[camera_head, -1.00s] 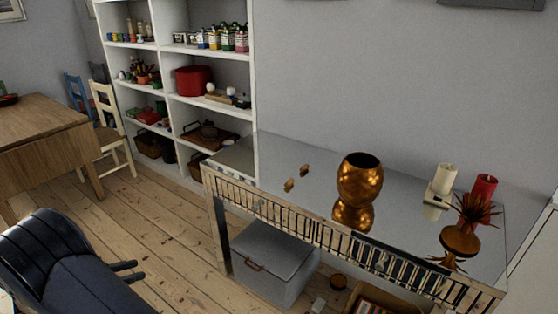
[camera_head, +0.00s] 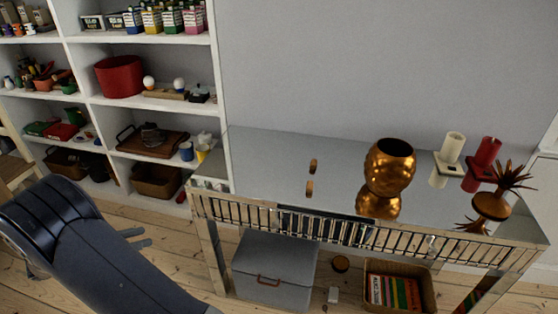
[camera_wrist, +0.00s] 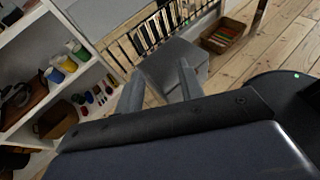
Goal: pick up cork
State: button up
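A small brown cork (camera_head: 313,165) sits on the shiny mirrored top of a table (camera_head: 262,160), left of a copper vase. A matching brown shape below it looks like its reflection. My gripper (camera_head: 137,238) is at the left in the head view, left of the table and well apart from the cork. In the wrist view my gripper (camera_wrist: 160,90) has its two grey fingers spread with nothing between them. The cork is not seen in the wrist view.
A copper vase (camera_head: 391,165), white candle (camera_head: 452,148), red candle (camera_head: 487,152) and spiky plant pot (camera_head: 492,204) stand on the table's right side. A filled white shelf (camera_head: 218,90) stands at the left. A grey box (camera_head: 275,268) and a basket (camera_head: 420,285) lie under the table.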

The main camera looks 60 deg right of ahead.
aim_at(313, 165)
jog(key=i+l+z, duration=0.15)
jog(key=z, duration=0.3)
jog(key=i+z, duration=0.2)
jog(key=z, duration=0.25)
jog(key=i+z, duration=0.2)
jog(key=z, duration=0.25)
jog(key=i+z, duration=0.2)
jog(key=z, duration=0.25)
jog(key=i+z, duration=0.2)
